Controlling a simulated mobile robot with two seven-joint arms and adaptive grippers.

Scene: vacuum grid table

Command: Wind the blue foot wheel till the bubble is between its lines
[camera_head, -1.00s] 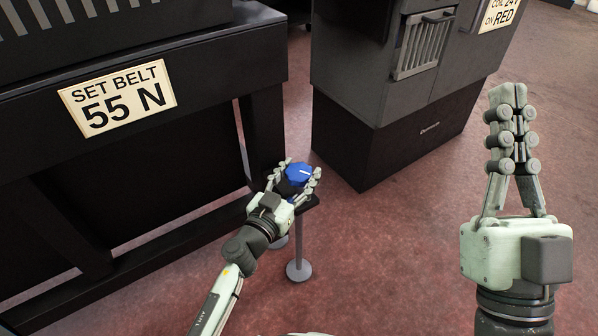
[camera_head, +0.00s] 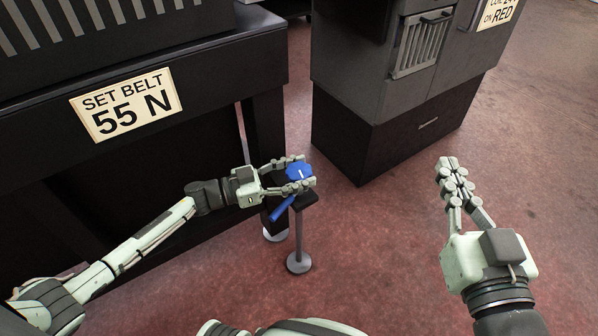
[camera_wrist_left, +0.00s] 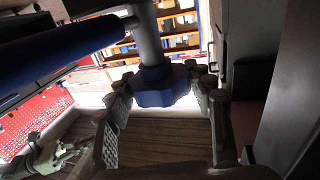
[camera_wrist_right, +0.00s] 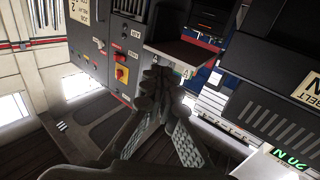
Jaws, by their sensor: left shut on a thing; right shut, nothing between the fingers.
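The blue foot wheel (camera_head: 298,171) has a pale line on its top and stands at the dark table's near end. It also shows in the left wrist view (camera_wrist_left: 160,88) on a grey stem. My left gripper (camera_head: 301,173) is shut on it, one finger on each side. A blue bar (camera_head: 283,208) slants below the wheel beside a small dark plate. My right gripper (camera_head: 449,166) is shut and empty, held in the air to the right. I cannot see the bubble or its lines in any view.
The dark table (camera_head: 265,100) bears a "SET BELT 55 N" sign (camera_head: 126,103). A grey cabinet (camera_head: 350,80) stands behind the wheel. A round-footed grey post (camera_head: 299,262) stands under the plate.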

